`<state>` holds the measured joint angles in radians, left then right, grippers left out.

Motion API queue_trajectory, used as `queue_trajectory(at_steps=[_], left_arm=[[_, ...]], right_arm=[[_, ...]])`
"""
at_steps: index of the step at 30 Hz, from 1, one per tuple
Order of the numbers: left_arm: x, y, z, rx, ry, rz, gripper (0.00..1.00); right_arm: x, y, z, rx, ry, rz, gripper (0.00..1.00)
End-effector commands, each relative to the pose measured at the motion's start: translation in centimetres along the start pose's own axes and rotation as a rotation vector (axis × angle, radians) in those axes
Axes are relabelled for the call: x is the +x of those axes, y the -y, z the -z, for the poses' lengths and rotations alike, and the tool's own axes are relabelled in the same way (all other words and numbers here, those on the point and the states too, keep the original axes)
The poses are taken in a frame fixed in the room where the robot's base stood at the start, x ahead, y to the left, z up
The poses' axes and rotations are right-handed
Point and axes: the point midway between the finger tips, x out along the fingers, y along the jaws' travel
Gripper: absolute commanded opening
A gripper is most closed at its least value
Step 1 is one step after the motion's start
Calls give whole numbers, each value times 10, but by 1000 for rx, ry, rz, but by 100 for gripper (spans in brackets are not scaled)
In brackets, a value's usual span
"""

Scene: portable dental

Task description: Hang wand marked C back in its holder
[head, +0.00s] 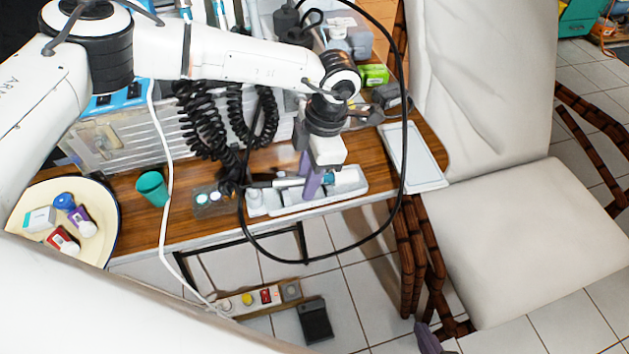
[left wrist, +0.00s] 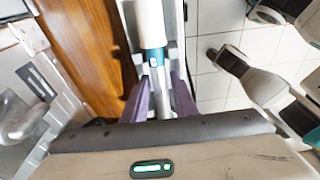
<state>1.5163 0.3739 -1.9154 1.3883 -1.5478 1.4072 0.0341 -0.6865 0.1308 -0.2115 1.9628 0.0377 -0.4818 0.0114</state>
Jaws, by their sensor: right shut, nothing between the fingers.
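A white wand with a teal band (head: 288,182) lies level over a white tray (head: 352,188) at the table's front edge. No letter is readable on it. My left gripper (head: 312,186) points down with its purple fingers on either side of this wand. In the left wrist view the teal band (left wrist: 153,56) is just beyond the fingertips (left wrist: 162,84); I cannot tell whether they press on it. Other white-and-blue wands (head: 222,14) stand at the back, above the dental unit (head: 135,138); their holder is largely hidden by my left arm. My right gripper (head: 428,338) is shut and empty at the bottom.
A teal cup (head: 152,188) and a cream bowl (head: 28,192) with small packages stand at left. A pale chair (head: 520,235) is at right. A flat pale tray (head: 413,158) lies on the table's right end.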

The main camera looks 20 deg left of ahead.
Motion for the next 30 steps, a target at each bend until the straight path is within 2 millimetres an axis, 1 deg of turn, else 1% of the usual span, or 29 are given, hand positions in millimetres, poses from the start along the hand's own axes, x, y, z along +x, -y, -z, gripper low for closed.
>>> queue_trajectory(at_steps=[5,6,8,10,17,30], left_arm=[[0,0,0,0,0,0,26],[0,0,0,0,0,0,22],[0,0,0,0,0,0,12],[0,0,0,1,0,0,0],[-4,0,0,1,1,0,0],[-34,0,7,1,1,0,0]], right_arm=[[-1,0,3,0,-5,0,0],[-1,0,3,0,-6,0,0],[-1,0,3,0,-6,-1,0],[-1,-1,3,0,-6,-2,0],[-2,-3,3,2,-3,-6,0],[-15,-2,14,2,2,-8,0]])
